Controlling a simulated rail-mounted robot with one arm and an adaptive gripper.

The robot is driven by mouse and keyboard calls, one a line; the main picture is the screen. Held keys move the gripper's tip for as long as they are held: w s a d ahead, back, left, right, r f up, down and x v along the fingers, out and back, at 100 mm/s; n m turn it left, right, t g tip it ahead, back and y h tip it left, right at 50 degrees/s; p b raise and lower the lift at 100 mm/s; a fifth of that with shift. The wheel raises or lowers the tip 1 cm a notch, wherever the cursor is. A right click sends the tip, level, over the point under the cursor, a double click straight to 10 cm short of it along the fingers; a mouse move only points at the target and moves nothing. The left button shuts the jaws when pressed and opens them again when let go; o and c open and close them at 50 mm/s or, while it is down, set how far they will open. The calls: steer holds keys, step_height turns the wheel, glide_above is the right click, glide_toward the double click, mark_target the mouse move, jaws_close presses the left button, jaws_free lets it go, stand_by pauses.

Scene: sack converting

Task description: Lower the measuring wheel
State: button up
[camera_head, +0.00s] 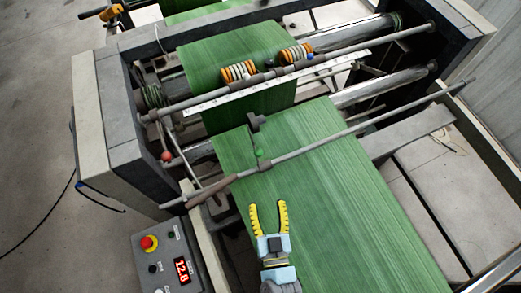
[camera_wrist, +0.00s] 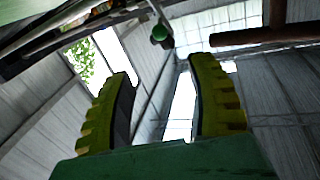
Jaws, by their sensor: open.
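My gripper (camera_head: 268,207) is open and empty in front of the crossbar, its yellow fingers apart; they also show in the wrist view (camera_wrist: 162,72). A green ball knob (camera_head: 259,153) sits ahead of the fingers, just beyond the crossbar, below a small dark part (camera_head: 256,122) over the green web (camera_head: 330,180). The knob also shows in the wrist view (camera_wrist: 159,34), beyond the fingertips and apart from them. I cannot tell for sure whether the dark part is the measuring wheel, nor whether it touches the web.
A grey crossbar (camera_head: 330,136) spans the web between gripper and knob. Orange-and-white ringed rollers (camera_head: 238,71) sit on a farther bar. A red ball knob (camera_head: 167,155) is at the left. A control box (camera_head: 168,262) with a red display stands at lower left.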

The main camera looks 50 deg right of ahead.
mark_target(259, 156)
steer(key=x, duration=1.5)
steer(key=shift+w+d+r, duration=0.15)
steer(key=shift+d, duration=0.1)
steer(key=shift+w+d, duration=0.4)
steer(key=shift+w, duration=0.05)
jaws_close()
